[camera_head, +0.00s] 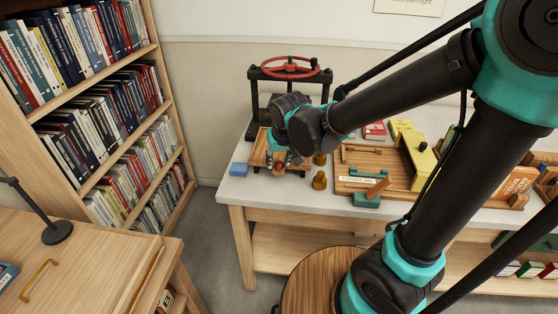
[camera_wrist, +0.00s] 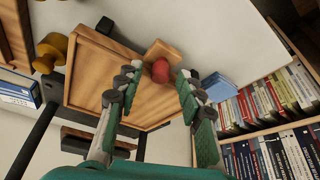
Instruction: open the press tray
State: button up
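The press (camera_head: 254,98), a black frame with a red handwheel (camera_head: 290,67), stands at the back left of the table. Its wooden press tray (camera_head: 259,158) lies at the front of the frame, and shows as a rimmed wooden panel (camera_wrist: 85,78) in the wrist view. A wooden block with a round red knob (camera_wrist: 160,71) is at the tray's front edge. My gripper (camera_head: 278,160) is over the tray's front. In the wrist view my gripper (camera_wrist: 160,82) is open, its fingers on either side of the knob with gaps. Contact cannot be made out.
A blue block (camera_head: 238,169) lies left of the tray. Brass-coloured weights (camera_head: 319,180) stand to its right, beside a wooden board (camera_head: 345,185) with tools. A bookcase (camera_head: 100,110) rises at left. A desk with a lamp (camera_head: 57,232) is in the left foreground.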

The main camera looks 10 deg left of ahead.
jog(key=shift+r, duration=0.15)
jog(key=v, duration=1.1)
jog(key=shift+s+r, duration=0.2)
jog(key=shift+r, duration=0.1)
